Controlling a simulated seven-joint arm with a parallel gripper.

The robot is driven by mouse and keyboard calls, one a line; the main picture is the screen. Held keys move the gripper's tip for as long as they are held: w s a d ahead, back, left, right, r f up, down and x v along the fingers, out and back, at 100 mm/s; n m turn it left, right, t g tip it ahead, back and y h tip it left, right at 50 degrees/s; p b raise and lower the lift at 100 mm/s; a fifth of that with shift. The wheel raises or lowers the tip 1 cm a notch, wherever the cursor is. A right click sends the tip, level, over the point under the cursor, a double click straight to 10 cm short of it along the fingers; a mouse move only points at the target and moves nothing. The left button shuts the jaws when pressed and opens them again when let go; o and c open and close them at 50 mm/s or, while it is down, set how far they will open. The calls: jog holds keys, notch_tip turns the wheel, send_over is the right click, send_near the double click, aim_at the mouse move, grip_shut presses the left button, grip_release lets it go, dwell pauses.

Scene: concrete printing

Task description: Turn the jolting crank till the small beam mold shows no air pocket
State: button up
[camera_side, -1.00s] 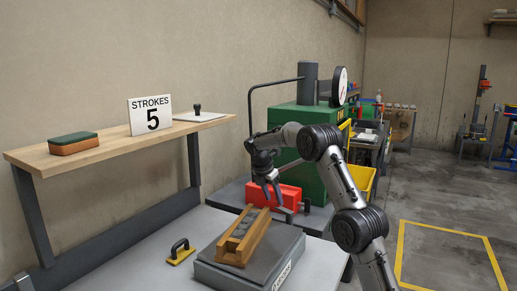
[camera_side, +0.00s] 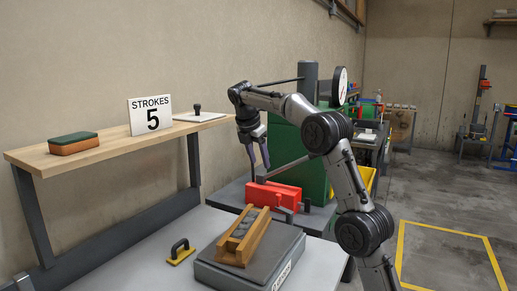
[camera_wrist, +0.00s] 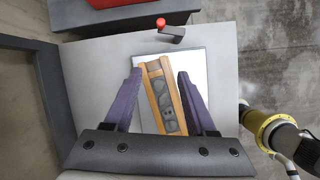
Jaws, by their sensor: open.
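The small beam mold (camera_side: 262,232) is a wooden trough of grey concrete on the grey jolting table (camera_side: 207,271). In the wrist view the mold (camera_wrist: 149,68) shows grey concrete with several dark rounded marks near its lower end. The crank's red knob (camera_wrist: 161,22) and dark arm (camera_wrist: 172,35) are at the table's far edge, beyond my fingertips; in the side view the crank is small and hard to make out.
A sign on the wooden shelf (camera_side: 110,141) reads STROKES 5 (camera_side: 150,116). A green-and-orange block (camera_side: 73,143) stands left of it. A red block (camera_side: 272,194) and a green machine (camera_side: 290,155) stand behind.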

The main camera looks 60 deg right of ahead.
jog(key=s+a+r+t, duration=0.2)
jog(key=s+a+r, duration=0.3)
jog(key=a, duration=0.5)
jog(key=shift+s+r+n, duration=0.2)
jog(key=shift+r+n, duration=0.1)
jog(key=shift+r, duration=0.45)
